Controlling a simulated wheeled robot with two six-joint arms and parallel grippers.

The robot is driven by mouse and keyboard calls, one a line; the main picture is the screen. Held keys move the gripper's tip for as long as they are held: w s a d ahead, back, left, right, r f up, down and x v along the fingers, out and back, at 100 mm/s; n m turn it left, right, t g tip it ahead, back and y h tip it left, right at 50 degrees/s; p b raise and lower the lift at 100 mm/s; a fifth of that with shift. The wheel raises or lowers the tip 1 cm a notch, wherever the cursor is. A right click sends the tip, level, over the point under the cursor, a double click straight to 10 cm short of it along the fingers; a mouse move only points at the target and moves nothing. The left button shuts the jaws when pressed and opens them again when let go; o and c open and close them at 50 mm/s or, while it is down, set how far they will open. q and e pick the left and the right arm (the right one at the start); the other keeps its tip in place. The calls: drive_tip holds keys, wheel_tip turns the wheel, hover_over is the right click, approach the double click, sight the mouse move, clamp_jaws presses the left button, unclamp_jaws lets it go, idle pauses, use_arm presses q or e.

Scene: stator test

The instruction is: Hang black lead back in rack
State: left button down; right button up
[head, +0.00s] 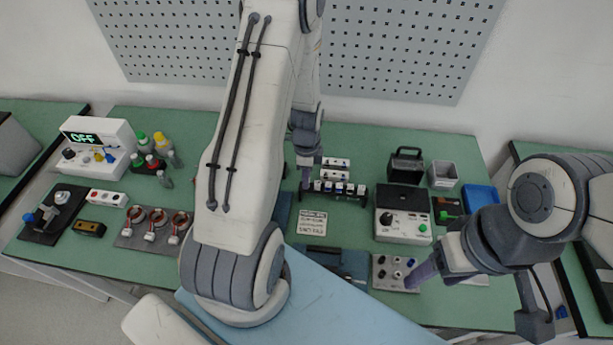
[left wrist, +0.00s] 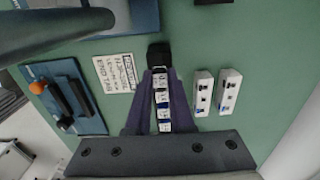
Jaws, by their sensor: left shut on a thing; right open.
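The rack (head: 335,195) is a dark bar holding several white-and-blue pieces in a row at the back middle of the bench. It also shows in the left wrist view (left wrist: 162,100), between my purple fingers. My left gripper (head: 308,182) is at the rack's left end, low over it. In the left wrist view, its fingertips (left wrist: 160,72) close at a black piece (left wrist: 158,55), which I take to be the black lead. Whether it touches the rack is hidden. My right gripper (head: 418,276) is open, beside a grey panel with knobs (head: 382,283).
Two white strips (left wrist: 203,93) (left wrist: 229,91) lie just behind the rack. A printed sign (head: 312,224) lies in front of it. A control box (head: 402,231) and black case (head: 405,165) stand to the right. My left arm covers the middle of the head view.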

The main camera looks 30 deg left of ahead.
use_arm(q)
drive_tip(key=shift+f, duration=0.45)
drive_tip(key=c, duration=0.7)
unclamp_jaws()
wheel_tip(320, 180, up, 10)
drive_tip(key=b, duration=0.1)
drive_tip(key=shift+r+b, duration=0.25)
drive_tip(key=shift+b, duration=0.15)
drive_tip(key=shift+d, duration=0.1)
